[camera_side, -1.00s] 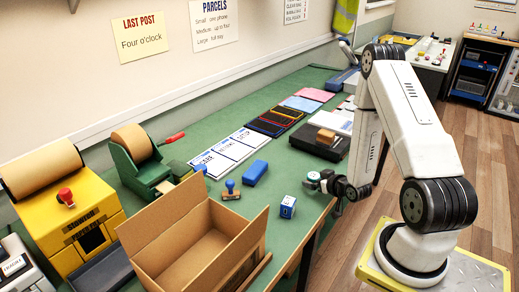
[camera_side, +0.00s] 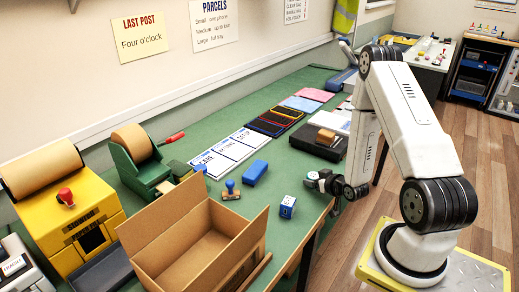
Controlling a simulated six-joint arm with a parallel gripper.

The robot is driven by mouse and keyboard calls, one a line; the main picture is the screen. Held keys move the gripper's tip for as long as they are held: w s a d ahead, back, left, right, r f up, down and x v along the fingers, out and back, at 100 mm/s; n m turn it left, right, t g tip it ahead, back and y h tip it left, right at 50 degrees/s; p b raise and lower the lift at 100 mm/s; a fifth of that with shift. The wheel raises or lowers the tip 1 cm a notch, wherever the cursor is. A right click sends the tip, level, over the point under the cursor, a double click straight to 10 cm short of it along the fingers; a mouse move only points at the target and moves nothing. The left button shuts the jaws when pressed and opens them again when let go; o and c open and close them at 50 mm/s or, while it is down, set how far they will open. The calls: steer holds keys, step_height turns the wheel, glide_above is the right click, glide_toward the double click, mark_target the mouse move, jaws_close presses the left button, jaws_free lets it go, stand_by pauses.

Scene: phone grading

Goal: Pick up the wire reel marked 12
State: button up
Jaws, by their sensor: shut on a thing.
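My gripper (camera_side: 318,181) is low over the near right edge of the green table. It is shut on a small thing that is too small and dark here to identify. I cannot make out a wire reel or a 12 marking anywhere in this view. A small blue box with a white label (camera_side: 287,207) stands on the table, left of and below the gripper in the picture, apart from it.
An open cardboard box (camera_side: 237,247) stands at the front. A blue block (camera_side: 255,172), a blue-handled stamp (camera_side: 230,190) and white printed cards (camera_side: 232,149) lie mid-table. A black pad (camera_side: 318,145) lies behind my gripper. Green table (camera_side: 270,190) is bare around the small box.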

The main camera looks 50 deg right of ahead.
mark_target(315, 177)
steer(key=shift+r, duration=0.1)
steer(key=shift+r, duration=4.9)
steer(key=shift+w, duration=0.1)
